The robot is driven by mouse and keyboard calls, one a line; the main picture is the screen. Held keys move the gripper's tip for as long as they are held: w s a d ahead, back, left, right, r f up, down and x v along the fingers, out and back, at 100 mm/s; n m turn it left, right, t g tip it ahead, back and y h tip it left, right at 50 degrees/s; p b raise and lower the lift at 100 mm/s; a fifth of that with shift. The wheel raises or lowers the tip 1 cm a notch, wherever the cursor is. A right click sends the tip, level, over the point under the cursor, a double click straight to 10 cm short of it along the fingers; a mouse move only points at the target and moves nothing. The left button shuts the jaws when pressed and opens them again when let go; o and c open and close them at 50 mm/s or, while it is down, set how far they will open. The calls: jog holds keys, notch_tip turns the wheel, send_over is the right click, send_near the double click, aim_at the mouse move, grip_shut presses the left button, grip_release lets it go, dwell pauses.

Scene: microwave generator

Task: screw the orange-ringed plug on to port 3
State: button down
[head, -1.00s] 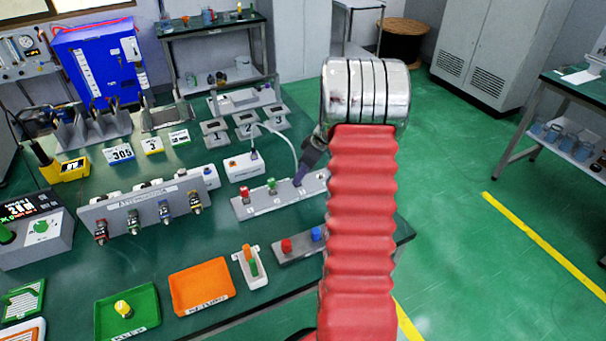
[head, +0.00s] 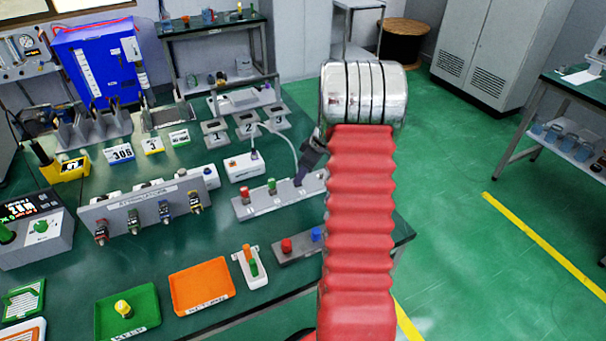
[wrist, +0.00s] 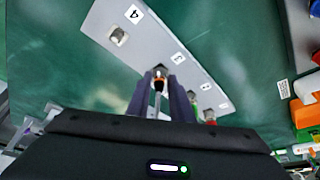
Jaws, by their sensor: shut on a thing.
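The orange-ringed plug (wrist: 158,79) is between my gripper's fingers, with a dark tip at the port beside the label 3. How deep it sits or whether its thread has caught, I cannot tell. My gripper (wrist: 160,93) is shut on the plug; in the head view my gripper (head: 301,180) stands over the grey port strip (head: 263,204). The strip also shows in the wrist view (wrist: 150,45), with port 4 (wrist: 118,36) empty. A pale cable (head: 284,133) runs from a white box to the gripper. Port 3 itself is mostly hidden by the plug.
A red plug (head: 246,194) and a green plug (head: 272,186) stand on ports 1 and 2, close beside my gripper. A grey holder with a red cap (head: 287,245) and a blue cap (head: 316,234) lies in front. An orange tray (head: 202,285) and green tray (head: 128,312) are nearer.

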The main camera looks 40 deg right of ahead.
jog(key=shift+s+d, duration=0.1)
jog(key=shift+d, duration=0.3)
jog(key=shift+a, duration=0.3)
jog(key=shift+a+r, duration=0.1)
jog(key=shift+a+m, duration=0.1)
jog(key=shift+m, duration=0.6)
dwell(0.3)
dwell(1.1)
jog(key=c, duration=1.6)
grip_release()
jog(key=shift+o, duration=0.2)
jog(key=v, duration=1.3)
jog(key=shift+s+a+r, duration=0.2)
jog(key=shift+s, duration=0.1)
